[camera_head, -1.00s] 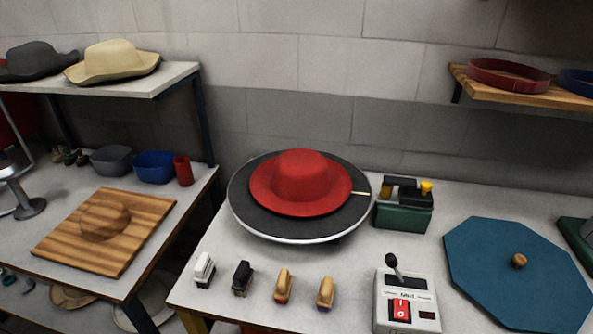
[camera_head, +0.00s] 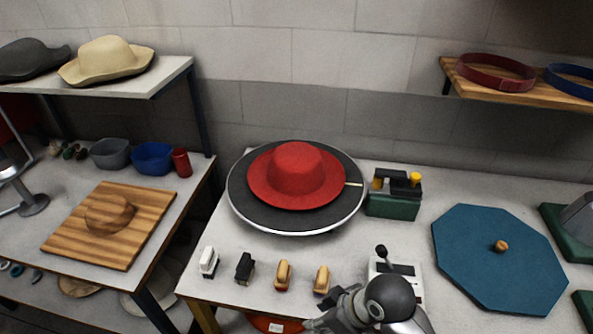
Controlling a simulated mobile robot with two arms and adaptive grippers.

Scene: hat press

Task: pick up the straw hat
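A cream, straw-coloured hat (camera_head: 106,62) with a wavy brim sits on the raised shelf at the upper left, beside a dark grey hat (camera_head: 32,60). My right gripper (camera_head: 322,318) is partly in view at the bottom, just in front of the stamps and the control box, far from the cream hat. Its fingers are mostly hidden or cut off by the frame edge, so I cannot tell if it is open. My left gripper is not in view.
A red hat (camera_head: 296,174) lies on a dark round plate (camera_head: 245,205) on the middle table. A control box (camera_head: 408,272), stamps and a blue octagonal board (camera_head: 465,260) are nearby. A wooden hat block (camera_head: 140,215) stands on the left table, below the shelf (camera_head: 165,75).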

